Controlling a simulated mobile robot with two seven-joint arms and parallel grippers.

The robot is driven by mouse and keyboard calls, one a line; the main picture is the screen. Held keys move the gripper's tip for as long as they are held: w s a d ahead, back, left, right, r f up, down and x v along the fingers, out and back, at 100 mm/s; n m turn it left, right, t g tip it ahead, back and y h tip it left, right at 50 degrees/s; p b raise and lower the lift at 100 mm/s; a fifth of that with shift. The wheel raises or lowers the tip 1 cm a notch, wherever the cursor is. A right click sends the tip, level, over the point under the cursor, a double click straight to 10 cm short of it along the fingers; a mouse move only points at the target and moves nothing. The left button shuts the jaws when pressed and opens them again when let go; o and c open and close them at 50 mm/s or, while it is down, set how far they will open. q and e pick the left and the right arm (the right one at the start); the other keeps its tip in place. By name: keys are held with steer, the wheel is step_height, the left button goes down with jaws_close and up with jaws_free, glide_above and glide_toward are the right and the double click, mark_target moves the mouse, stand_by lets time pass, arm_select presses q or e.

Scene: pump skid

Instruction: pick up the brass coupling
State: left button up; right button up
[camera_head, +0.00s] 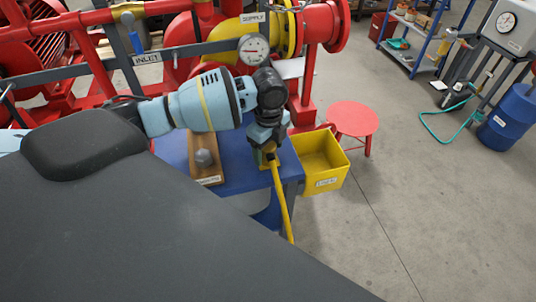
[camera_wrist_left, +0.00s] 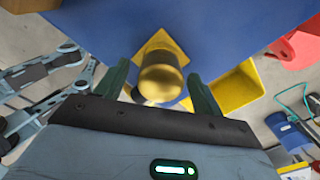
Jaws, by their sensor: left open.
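The brass coupling (camera_wrist_left: 160,75) stands on a yellow square (camera_wrist_left: 158,42) on the blue bench top. In the left wrist view it sits between the two dark green fingers of my open left gripper (camera_wrist_left: 160,79), with a gap visible on both sides. I cannot tell whether its far side touches anything. In the head view my left gripper (camera_head: 268,143) points down over the bench's right corner and mostly hides the coupling.
A yellow bin (camera_head: 322,163) hangs at the bench's right side, near a red stool (camera_head: 352,119). A wooden block with a grey knob (camera_head: 205,160) lies left of the gripper. Red pipes and a gauge (camera_head: 253,48) stand behind.

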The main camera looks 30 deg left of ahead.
mark_target(269, 146)
arm_select(q)
steer(key=c, duration=1.1)
steer(key=shift+r, duration=0.1)
steer(key=shift+c, duration=0.4)
arm_select(e)
steer(key=shift+d, duration=0.15)
arm_select(q)
steer(key=shift+r, duration=0.1)
